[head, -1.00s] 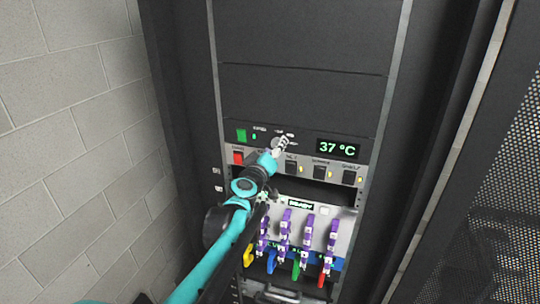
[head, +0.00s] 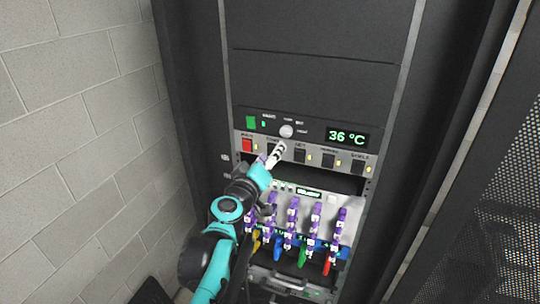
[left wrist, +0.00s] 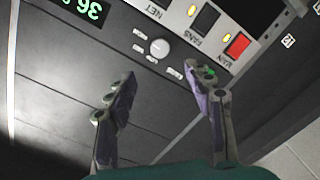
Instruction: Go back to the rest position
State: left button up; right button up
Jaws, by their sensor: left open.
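My left gripper (head: 275,152) is in front of the rack, just below the round knob (head: 286,131) of the control panel, and overlaps the switch row in the head view. In the left wrist view the two fingers of my left gripper (left wrist: 163,78) are spread with nothing between them. The knob (left wrist: 160,48) shows beyond the fingertips, apart from them. My right gripper is in neither view.
The rack panel has a green display (head: 347,137) reading 36 °C, a red switch (head: 247,145) and black switches. Below is a unit with several purple-handled parts (head: 315,215) and coloured plugs. A block wall (head: 80,120) is at left, a perforated door (head: 480,220) at right.

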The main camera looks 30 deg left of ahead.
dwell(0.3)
pick_arm(q)
jog(key=s+d+f+m+g+h+b, duration=0.2)
jog(key=d+f+m+h+b, duration=0.15)
jog(key=d+f+b, duration=0.65)
jog(key=s+d+f+m+g+h+b, duration=0.3)
jog(key=d+f, duration=0.4)
jog(key=f, duration=0.7)
jog(key=s+f+m+g+b, duration=0.1)
jog(key=s+f+b, duration=0.2)
jog(key=f, duration=0.5)
jog(key=s+d+f+m+g+y+b, duration=0.1)
jog(key=s+f+m+g+b, duration=0.1)
jog(key=s+f+b, duration=0.2)
jog(key=s+f+m+g+y+b, duration=0.1)
jog(key=s+f+b, duration=0.3)
jog(key=f, duration=0.8)
jog(key=m+g+b, duration=0.1)
jog(key=b, duration=0.1)
jog(key=shift+d+f+b, duration=0.25)
jog(key=shift+f+b, duration=0.15)
